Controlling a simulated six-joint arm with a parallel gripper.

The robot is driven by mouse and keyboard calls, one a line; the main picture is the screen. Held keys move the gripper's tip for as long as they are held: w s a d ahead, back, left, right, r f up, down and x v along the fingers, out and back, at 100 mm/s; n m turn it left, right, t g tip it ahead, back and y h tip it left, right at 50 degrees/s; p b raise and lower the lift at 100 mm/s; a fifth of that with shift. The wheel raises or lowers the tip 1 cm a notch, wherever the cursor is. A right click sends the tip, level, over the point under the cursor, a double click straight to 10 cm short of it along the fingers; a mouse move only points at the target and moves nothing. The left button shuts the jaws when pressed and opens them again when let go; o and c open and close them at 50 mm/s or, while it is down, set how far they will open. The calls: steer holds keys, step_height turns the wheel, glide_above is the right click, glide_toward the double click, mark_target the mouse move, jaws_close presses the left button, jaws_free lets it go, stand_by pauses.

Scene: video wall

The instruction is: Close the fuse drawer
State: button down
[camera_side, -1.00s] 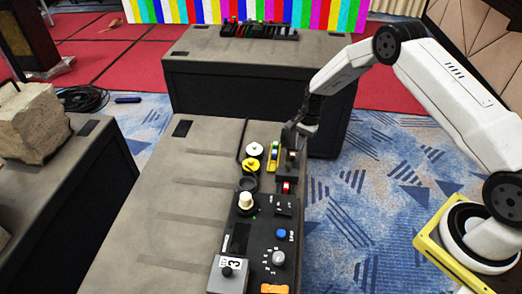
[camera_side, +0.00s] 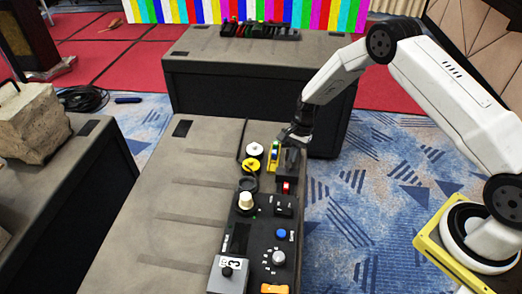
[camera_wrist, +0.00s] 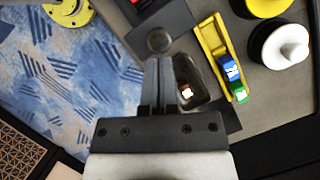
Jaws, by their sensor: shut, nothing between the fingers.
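The fuse drawer (camera_wrist: 198,72) is a dark narrow tray in the wrist view, with a small pale, orange-tinged fuse (camera_wrist: 187,91) inside. A round dark knob (camera_wrist: 159,40) shows just beyond my fingertips. In the side view the dark fuse unit (camera_side: 290,161) stands at the right edge of the near table, behind a red button. My gripper (camera_wrist: 160,62) is shut and empty, and its fingers cover part of the drawer's left side. In the side view my gripper (camera_side: 284,140) is at the far end of the unit. Contact cannot be told.
A yellow holder (camera_wrist: 212,50) with blue and green blocks stands close beside the drawer. A white round knob (camera_side: 254,149) and a yellow one (camera_side: 250,165) are left of it. A control panel (camera_side: 262,228) fills the table nearer the camera. Open floor lies to the right.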

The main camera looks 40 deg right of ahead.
mark_target(297, 175)
steer(key=shift+s+a, duration=2.8)
steer(key=shift+w+d, duration=0.15)
steer(key=shift+d, duration=0.3)
steer(key=d, duration=0.1)
steer(key=w+d, duration=0.1)
steer(key=d, duration=0.1)
steer(key=shift+w+r, duration=0.1)
steer(key=v, duration=1)
steer(key=shift+d, duration=0.15)
